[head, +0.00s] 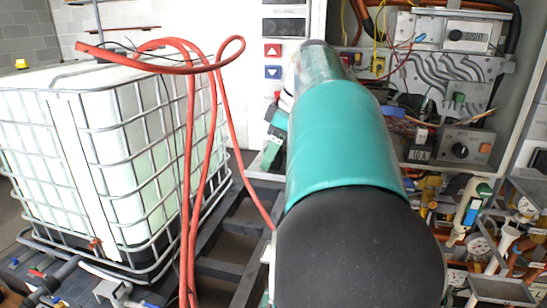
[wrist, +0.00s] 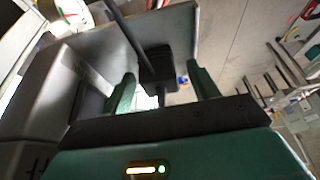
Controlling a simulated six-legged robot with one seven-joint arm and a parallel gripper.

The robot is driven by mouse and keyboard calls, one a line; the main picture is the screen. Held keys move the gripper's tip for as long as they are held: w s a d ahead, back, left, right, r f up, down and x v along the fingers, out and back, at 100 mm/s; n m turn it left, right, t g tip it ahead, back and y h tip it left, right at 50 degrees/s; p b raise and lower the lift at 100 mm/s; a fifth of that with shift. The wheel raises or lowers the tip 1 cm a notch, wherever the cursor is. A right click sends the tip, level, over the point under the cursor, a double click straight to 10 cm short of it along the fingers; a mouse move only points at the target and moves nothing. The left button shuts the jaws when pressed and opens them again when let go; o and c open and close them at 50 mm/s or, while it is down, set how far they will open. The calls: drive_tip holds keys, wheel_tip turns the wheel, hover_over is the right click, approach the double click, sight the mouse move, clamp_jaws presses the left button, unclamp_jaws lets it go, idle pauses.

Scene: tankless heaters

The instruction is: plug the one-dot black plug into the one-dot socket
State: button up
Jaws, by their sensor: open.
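A black plug (wrist: 157,68) with a black cable (wrist: 123,26) running up and to the left shows in the wrist view. My gripper (wrist: 164,88) is open, with one green finger on each side of the plug and visible gaps between. A short stub points down from the plug towards the palm. I cannot see any dot mark on it. In the head view my own arm covers the middle and hides the gripper and the plug. I cannot make out the one-dot socket in either view.
A caged white tank (head: 110,150) with red hoses (head: 190,170) stands on the left. An open cabinet (head: 450,85) with wiring and a grey knob box (head: 463,146) is at the right, above cluttered pipes and gauges. A grey panel (wrist: 178,25) lies behind the plug.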

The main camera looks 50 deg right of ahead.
drive_tip(key=c, duration=1)
drive_tip(key=shift+r, duration=0.2)
drive_tip(key=shift+r, duration=0.25)
wheel_tip(320, 180, up, 2)
drive_tip(key=shift+r, duration=0.1)
drive_tip(key=s+a+r, duration=0.1)
drive_tip(key=a+r, duration=0.2)
drive_tip(key=a, duration=0.1)
drive_tip(key=s+a+r, duration=0.2)
drive_tip(key=a+r, duration=0.1)
drive_tip(key=a, duration=0.1)
drive_tip(key=s+a+r, duration=0.2)
drive_tip(key=a+r, duration=0.2)
drive_tip(key=a, duration=0.1)
drive_tip(key=shift+s, duration=0.1)
